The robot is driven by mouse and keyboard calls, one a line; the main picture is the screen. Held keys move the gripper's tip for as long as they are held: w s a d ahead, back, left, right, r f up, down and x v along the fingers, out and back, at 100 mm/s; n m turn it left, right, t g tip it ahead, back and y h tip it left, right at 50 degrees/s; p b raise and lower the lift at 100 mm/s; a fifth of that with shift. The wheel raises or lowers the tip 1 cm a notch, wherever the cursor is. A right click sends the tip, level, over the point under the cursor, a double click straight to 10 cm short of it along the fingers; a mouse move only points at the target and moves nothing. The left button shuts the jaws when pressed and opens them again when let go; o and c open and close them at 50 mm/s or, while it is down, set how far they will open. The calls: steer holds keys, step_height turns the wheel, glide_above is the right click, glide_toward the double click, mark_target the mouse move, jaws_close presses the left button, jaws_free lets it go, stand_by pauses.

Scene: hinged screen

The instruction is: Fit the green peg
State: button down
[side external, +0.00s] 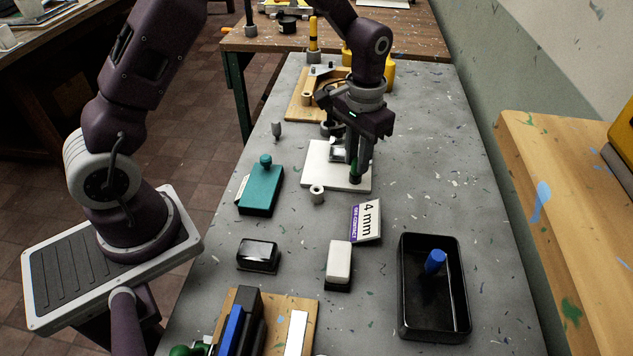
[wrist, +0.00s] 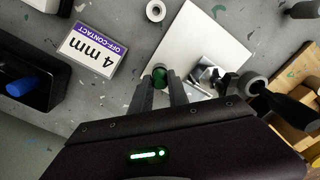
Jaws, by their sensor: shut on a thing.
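My gripper (side external: 356,172) is shut on the green peg (wrist: 159,74), which shows between the fingertips in the wrist view (wrist: 160,84). In the side view only a dark green bit of the peg (side external: 354,181) shows below the fingers. The peg is over or at the right edge of the white plate (side external: 322,176); I cannot tell whether it touches. The plate also shows in the wrist view (wrist: 225,38), with a metal clamp (wrist: 206,75) on it beside my fingers. The peg's lower end and any hole under it are hidden.
A "4 mm off-contact" card (side external: 365,222) and a grey ring (side external: 317,194) lie nearby. A black tray (side external: 405,300) holds a blue peg (side external: 435,262). A teal block (side external: 260,190) stands left of the plate. A wooden board (side external: 300,108) lies behind. Grey table right of the plate is clear.

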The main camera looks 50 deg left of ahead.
steer(key=c, duration=1.2)
jaws_free()
step_height(320, 180, up, 7)
steer(key=shift+r, duration=0.1)
steer(key=s+r+t, duration=0.2)
steer(key=s+r, duration=0.5)
steer(key=r, duration=0.2)
steer(key=s+r+t, duration=0.1)
steer(key=s, duration=0.5)
steer(key=s+r+t, duration=0.1)
steer(key=s, duration=0.5)
steer(key=s+a+r+t, duration=0.1)
steer(key=s, duration=0.6)
steer(key=shift+a+r+t, duration=0.1)
steer(key=shift+r+t, duration=0.2)
steer(key=shift+r, duration=0.05)
